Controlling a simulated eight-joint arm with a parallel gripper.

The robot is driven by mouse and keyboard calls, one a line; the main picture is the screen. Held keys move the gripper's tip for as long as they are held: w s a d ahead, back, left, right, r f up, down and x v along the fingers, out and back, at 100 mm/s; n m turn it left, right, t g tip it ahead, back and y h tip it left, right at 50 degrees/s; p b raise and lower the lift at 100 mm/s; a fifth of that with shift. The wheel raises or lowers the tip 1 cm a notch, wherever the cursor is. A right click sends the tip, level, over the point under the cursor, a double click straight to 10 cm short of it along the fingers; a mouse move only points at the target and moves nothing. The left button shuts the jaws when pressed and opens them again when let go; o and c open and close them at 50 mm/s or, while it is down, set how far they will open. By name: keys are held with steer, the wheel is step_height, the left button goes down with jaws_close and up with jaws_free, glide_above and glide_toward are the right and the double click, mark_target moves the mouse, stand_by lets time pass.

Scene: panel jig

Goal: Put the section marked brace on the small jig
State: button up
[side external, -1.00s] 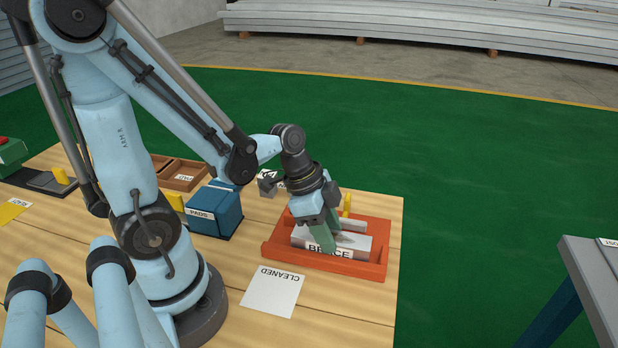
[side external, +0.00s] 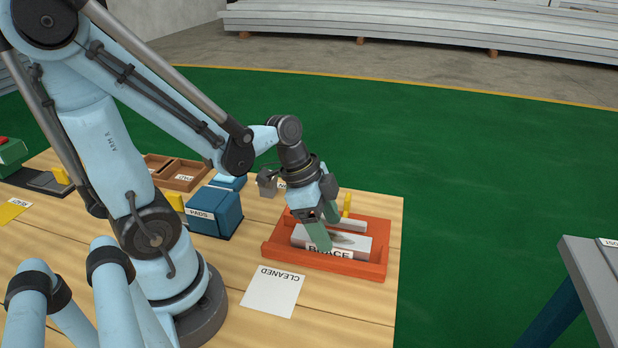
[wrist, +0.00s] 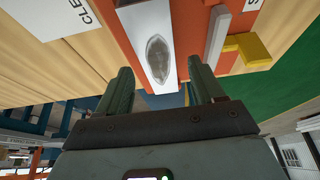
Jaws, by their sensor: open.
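The section marked BRACE (side external: 361,245) is a pale grey block lying in an orange tray (side external: 374,270). A dark oval patch shows on its top, also seen in the wrist view on the section (wrist: 132,22). My gripper (side external: 324,228) is open and empty, just above the section's left part. In the wrist view my gripper's fingers (wrist: 160,82) stand apart on either side of the section's line. One finger hides part of the BRACE label. I cannot tell which thing is the small jig.
A narrow grey bar (side external: 345,224) and a yellow piece (side external: 347,203) are at the tray's back. A CLEANED card (side external: 272,291) lies in front. A blue PADS box (side external: 216,211) stands left. A grey-topped stand (side external: 592,270) is at right, across a gap.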

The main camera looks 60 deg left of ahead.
steer(key=shift+v, duration=5.15)
steer(key=w+n+t+y, duration=0.1)
steer(key=n, duration=0.2)
steer(key=w+d+n+t+y, duration=0.1)
steer(key=n, duration=0.2)
steer(key=w+d+n+t+y, duration=0.1)
steer(key=n+t, duration=0.1)
steer(key=n, duration=0.1)
steer(key=shift+w+f, duration=0.3)
steer(key=shift+w, duration=0.1)
